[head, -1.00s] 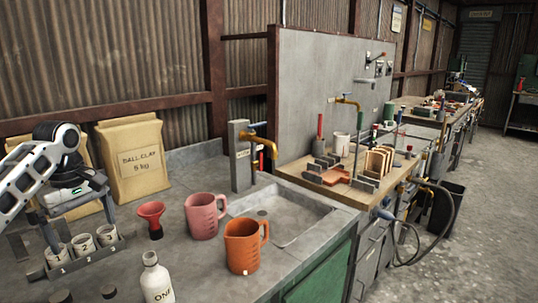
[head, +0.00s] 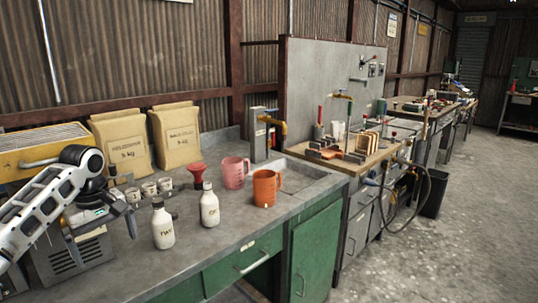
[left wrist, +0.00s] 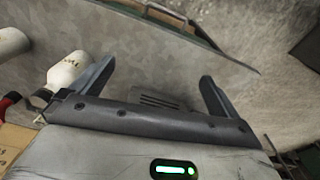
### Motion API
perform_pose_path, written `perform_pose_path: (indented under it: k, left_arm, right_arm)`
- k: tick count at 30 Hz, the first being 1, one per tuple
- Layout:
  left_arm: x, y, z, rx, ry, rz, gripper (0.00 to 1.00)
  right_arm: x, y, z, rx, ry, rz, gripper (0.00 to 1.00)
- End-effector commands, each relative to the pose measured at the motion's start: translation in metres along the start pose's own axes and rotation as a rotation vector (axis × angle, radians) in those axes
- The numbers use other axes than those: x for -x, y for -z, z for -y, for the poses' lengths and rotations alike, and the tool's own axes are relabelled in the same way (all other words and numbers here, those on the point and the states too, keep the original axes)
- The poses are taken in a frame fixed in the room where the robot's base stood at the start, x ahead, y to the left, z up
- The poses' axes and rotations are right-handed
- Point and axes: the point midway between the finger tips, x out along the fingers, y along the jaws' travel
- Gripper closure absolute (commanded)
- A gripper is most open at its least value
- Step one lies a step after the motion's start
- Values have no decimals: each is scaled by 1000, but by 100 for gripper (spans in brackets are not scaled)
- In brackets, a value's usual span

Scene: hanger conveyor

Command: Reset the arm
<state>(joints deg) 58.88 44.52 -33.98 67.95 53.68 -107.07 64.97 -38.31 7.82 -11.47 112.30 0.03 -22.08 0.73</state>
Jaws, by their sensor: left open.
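My left arm comes in from the left in the head view, white with a dark wrist. Its gripper (head: 104,240) is open and empty, with its two fingers apart above the left front part of the counter. The left wrist view shows the same two grey fingers (left wrist: 158,75) spread, with nothing between them. A white bottle (head: 163,226) stands just right of the gripper, and a second white bottle (head: 209,207) stands farther right. The white bottle at the left in the wrist view (left wrist: 68,70) is beside one finger. My right gripper is not in view.
Small numbered cups (head: 149,189) stand behind the gripper, with a red funnel (head: 197,174), a pink jug (head: 235,172) and an orange jug (head: 266,188) to their right. Clay bags (head: 122,148) stand behind. The counter front (head: 225,250) is bare.

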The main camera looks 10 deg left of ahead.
Motion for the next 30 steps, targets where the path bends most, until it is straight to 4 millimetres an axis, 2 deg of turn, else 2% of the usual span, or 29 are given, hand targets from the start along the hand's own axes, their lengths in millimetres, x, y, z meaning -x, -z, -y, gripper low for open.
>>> perform_pose_path:
  k: [1, 8, 11, 14, 15, 19, 21, 24, 27, 30]
  left_arm:
    - [-17, -8, -6, -44, -4, -5, 0]
    - [-86, -44, -28, -250, -63, -57, 0]
    - [-126, -72, -36, -371, -109, -81, 0]
    - [-174, -115, -42, -529, -185, -112, 0]
    - [-194, -137, -42, -599, -225, -130, 0]
    - [-241, -209, -34, -794, -370, -204, 0]
    - [-256, -245, -23, -877, -444, -258, 0]
    - [-266, -290, -1, -970, -536, -355, 0]
    - [-263, -322, 24, -1038, -590, -469, 0]
    - [-254, -341, 47, -1087, -609, -576, 0]
  right_arm:
    - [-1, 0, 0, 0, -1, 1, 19]
    - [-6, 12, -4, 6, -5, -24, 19]
    - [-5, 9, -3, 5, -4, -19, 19]
    - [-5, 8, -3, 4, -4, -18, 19]
    - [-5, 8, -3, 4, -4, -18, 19]
    - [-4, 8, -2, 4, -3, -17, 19]
    - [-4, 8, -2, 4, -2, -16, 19]
    - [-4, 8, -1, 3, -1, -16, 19]
    - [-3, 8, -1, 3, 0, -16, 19]
    - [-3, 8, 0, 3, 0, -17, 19]
